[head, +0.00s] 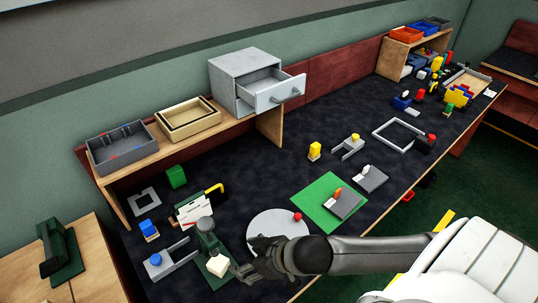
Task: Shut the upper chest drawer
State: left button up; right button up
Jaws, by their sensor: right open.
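A grey chest (231,65) stands on the wooden shelf at the back, left of centre. Its upper drawer (276,97) is pulled well out towards the front right, and its inside shows. A dark grey handle (297,92) is on the drawer's front. The chest's lower part is partly hidden by the drawer. My right gripper (249,258) is open, low in the picture over the front of the table, well apart from the chest. It is beside a dark green device and a round grey plate. My left gripper is not in view.
Left of the chest on the shelf (188,144) are a tan tray (203,125) and a grey divided bin (97,155). A green mat (312,207), yellow pieces and grey brackets lie on the dark table. Free table surface (255,170) lies in front of the chest.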

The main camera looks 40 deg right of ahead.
aim_at(265, 89)
jog(key=z, duration=1.2)
